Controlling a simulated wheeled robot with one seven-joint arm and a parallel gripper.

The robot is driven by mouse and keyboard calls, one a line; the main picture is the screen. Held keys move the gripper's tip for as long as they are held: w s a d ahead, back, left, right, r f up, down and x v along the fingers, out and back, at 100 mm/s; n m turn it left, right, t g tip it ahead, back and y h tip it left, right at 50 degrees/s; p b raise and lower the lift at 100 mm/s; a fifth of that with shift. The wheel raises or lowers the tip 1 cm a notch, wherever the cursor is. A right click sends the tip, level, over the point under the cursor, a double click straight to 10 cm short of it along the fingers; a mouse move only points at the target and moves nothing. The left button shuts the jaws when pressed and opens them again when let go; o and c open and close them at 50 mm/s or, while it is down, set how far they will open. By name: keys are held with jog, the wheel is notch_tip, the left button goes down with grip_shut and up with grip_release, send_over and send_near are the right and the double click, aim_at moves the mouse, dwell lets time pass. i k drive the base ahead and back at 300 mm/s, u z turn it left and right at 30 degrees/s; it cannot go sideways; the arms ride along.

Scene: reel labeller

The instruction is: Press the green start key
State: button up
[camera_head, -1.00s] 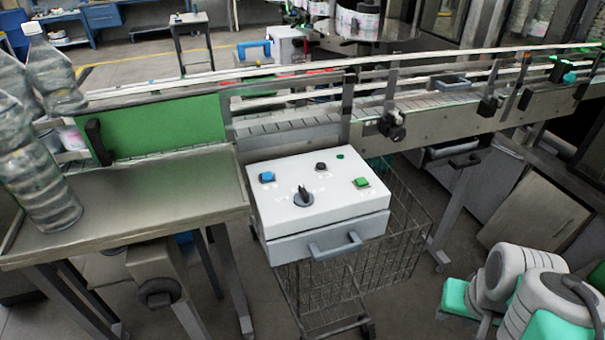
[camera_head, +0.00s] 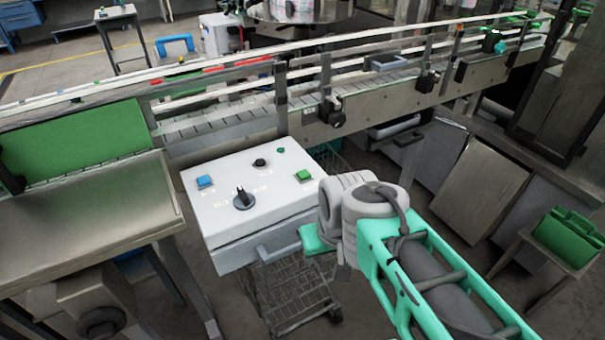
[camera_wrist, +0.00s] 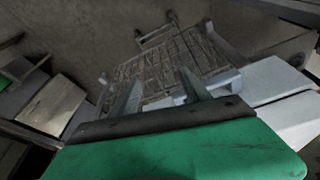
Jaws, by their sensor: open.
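The green start key (camera_head: 303,176) is a square button at the right side of the white control box's sloped top (camera_head: 225,212). My arm's wrist is just right of and in front of the box in the head view, and my gripper's fingers are hidden there. In the wrist view my gripper (camera_wrist: 188,84) shows two fingers apart with nothing between them. They point over the box's front handle (camera_wrist: 215,86) and the wire cart. The green key is not in the wrist view.
The box also carries a blue key (camera_head: 205,181), a black rotary knob (camera_head: 243,199) and a black button (camera_head: 260,162). A conveyor (camera_head: 370,85) runs behind it. A steel table (camera_head: 90,215) stands to the left. A wire cart (camera_head: 290,292) stands below the box.

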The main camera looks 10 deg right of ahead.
aim_at(304, 175)
jog(key=u, duration=3.4)
jog(key=k, duration=1)
jog(key=z, duration=0.2)
